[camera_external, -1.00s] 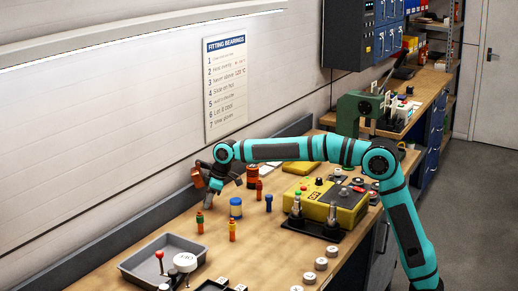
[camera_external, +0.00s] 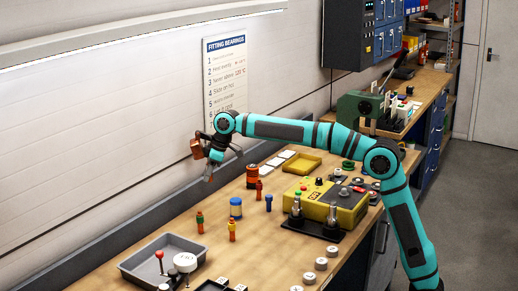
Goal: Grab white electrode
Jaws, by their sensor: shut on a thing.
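My gripper (camera_external: 212,166) is in the air above the far left part of the bench, near the wall, pointing down. Several similar coloured pegs stand upright on the bench: one with a green top (camera_external: 200,222), an orange one (camera_external: 232,230), a red-orange one (camera_external: 259,191) and a blue one (camera_external: 268,203).
A blue-and-white jar (camera_external: 236,208) stands among the pegs. A grey tray (camera_external: 150,272) is at the front left, and a yellow control box (camera_external: 338,205) is at the right. A yellow tray (camera_external: 302,165) and white cards lie behind. Bare bench lies between the pegs and grey tray.

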